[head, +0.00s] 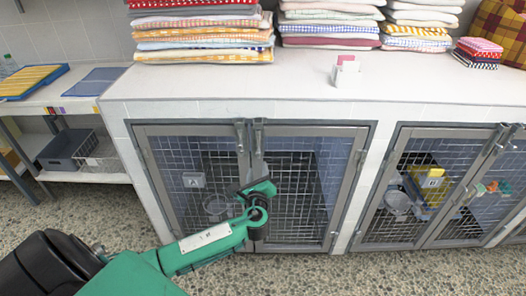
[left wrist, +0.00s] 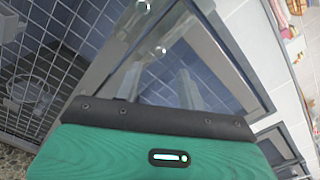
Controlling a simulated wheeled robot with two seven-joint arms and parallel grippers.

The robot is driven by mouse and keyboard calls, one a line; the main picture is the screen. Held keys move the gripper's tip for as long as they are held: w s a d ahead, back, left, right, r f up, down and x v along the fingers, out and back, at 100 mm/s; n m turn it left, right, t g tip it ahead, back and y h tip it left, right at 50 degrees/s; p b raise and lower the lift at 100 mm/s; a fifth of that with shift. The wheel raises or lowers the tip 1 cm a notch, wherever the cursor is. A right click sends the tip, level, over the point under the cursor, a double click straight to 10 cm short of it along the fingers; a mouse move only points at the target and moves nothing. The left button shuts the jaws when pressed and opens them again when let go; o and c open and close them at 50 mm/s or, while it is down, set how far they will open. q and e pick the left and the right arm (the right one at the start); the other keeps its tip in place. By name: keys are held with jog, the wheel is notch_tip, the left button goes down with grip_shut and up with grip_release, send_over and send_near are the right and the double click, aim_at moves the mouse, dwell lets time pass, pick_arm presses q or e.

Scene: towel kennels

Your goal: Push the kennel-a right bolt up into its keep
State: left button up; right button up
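My left gripper (head: 258,168) is just below the right bolt, in front of the door edges. In the left wrist view its two fingers (left wrist: 158,86) stand apart with nothing seen between them. Shiny bolt parts (left wrist: 155,50) show beyond the fingers. I cannot tell whether a finger touches the right bolt. My right gripper is out of view.
The white counter (head: 300,82) above the kennels carries stacks of folded towels (head: 205,35) and a small card holder (head: 345,70). A shelf with a grey bin (head: 66,150) stands left. The floor in front is clear.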

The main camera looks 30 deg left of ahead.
aim_at(258, 155)
pick_arm(q)
jog(key=x, duration=1)
jog(key=shift+w+a, duration=0.2)
jog(key=shift+w, duration=0.1)
grip_shut()
